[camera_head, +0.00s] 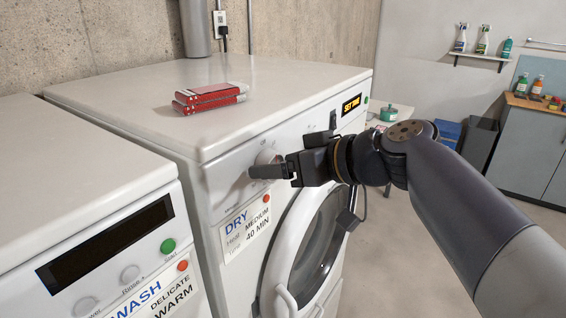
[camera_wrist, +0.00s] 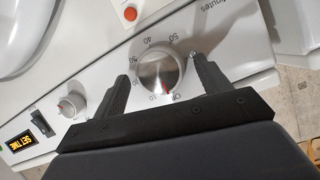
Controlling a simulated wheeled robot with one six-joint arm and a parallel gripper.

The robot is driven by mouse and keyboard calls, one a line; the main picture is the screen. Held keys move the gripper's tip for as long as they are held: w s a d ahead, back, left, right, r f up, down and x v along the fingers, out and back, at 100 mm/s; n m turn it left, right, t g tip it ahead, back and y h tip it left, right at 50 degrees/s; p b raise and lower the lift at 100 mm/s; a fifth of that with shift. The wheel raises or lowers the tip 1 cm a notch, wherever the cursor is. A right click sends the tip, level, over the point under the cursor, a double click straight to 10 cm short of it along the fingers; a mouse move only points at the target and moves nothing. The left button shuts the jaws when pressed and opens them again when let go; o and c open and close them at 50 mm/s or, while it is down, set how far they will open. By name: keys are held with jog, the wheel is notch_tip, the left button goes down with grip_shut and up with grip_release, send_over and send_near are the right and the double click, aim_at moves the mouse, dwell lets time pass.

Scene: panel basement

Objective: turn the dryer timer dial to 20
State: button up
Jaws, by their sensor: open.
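The timer dial (camera_wrist: 160,72) is a round silver knob on the dryer's white front panel, with minute numbers around it. Its red mark sits at the lower edge, close to the "Off" label. My gripper (camera_wrist: 158,68) is open, with one finger on each side of the dial; I cannot tell whether they touch it. In the head view my gripper (camera_head: 272,171) is at the dryer (camera_head: 160,108) front and partly hides the dial (camera_head: 266,157). The dryer's display (camera_head: 352,103) reads "SET TIME"; it also shows in the wrist view (camera_wrist: 18,141).
A smaller knob (camera_wrist: 71,105) and a dark switch (camera_wrist: 42,123) sit along the same panel. The round dryer door (camera_head: 312,240) is below. A "DRY, MEDIUM, 40 MIN" label (camera_head: 247,228) is under the dial. A washer (camera_head: 85,215) stands left.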

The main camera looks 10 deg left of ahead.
jog(key=c, duration=1)
jog(key=shift+o, duration=0.2)
jog(key=shift+g, duration=0.3)
jog(key=shift+w+d+f+m+g+y+b, duration=0.15)
jog(key=shift+m+g+y, duration=0.65)
jog(key=shift+m, duration=1.4)
jog(key=shift+w+f+m+g+y+b, duration=0.2)
jog(key=shift+m+g+y, duration=0.6)
jog(key=shift+m, duration=1.4)
jog(key=shift+w+d+f+m+g+y+b, duration=0.2)
jog(key=shift+m+g+y, duration=0.6)
jog(key=shift+m, duration=1.4)
jog(key=shift+s+a+y, duration=0.1)
jog(key=shift+y, duration=0.2)
